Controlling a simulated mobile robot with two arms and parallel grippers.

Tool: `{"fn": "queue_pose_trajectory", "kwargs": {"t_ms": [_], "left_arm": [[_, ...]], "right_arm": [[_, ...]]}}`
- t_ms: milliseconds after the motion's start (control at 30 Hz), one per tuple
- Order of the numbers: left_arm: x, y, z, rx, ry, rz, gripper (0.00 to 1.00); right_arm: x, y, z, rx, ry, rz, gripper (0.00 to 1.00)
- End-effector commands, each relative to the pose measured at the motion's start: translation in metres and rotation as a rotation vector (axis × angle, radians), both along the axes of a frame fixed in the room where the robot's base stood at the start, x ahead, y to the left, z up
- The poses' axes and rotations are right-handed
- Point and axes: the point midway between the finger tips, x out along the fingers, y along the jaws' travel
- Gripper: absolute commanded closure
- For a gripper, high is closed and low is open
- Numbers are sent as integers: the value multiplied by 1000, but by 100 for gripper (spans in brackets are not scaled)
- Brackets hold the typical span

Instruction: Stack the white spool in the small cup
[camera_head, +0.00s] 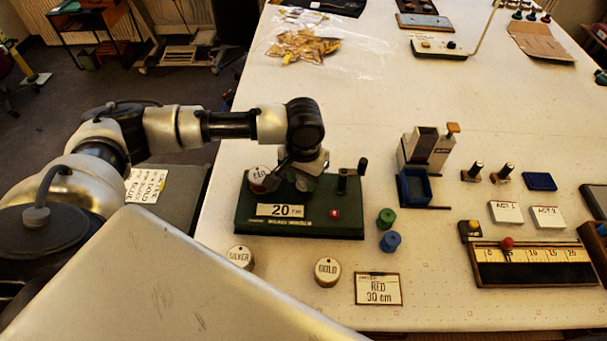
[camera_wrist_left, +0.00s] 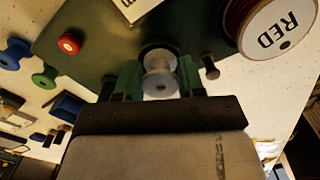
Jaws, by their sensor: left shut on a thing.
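A pale grey-white spool (camera_wrist_left: 160,82) is held between the two green fingers of my left gripper (camera_wrist_left: 158,78) in the left wrist view. In the head view my left gripper (camera_head: 302,178) points down over the green winding machine (camera_head: 262,218), and its own wrist hides the spool. A dark round rim (camera_wrist_left: 148,48) shows just beyond the spool's far end; it may be the small cup, but I cannot tell. I also cannot tell whether the spool touches it. My right gripper is not in view.
Green (camera_head: 386,217) and blue (camera_head: 390,241) spools stand right of the machine. SILVER (camera_head: 240,258) and GOLD (camera_head: 327,271) reels stand in front.

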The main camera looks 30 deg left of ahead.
Motion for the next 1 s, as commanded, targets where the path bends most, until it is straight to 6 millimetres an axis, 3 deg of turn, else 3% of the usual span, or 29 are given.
{"fn": "queue_pose_trajectory", "kwargs": {"t_ms": [200, 233, 400, 767, 1000], "left_arm": [[0, 0, -6, 0, 1, 0, 83], [0, 0, -6, 0, 0, 0, 60], [0, 0, -6, 0, 0, 0, 36], [1, 0, 0, 0, -3, 0, 36], [1, -1, 44, -2, -6, -1, 36]], "right_arm": [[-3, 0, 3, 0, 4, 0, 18], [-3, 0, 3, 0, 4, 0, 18], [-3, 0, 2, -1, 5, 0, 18], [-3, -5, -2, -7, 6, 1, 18], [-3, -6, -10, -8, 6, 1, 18]]}}
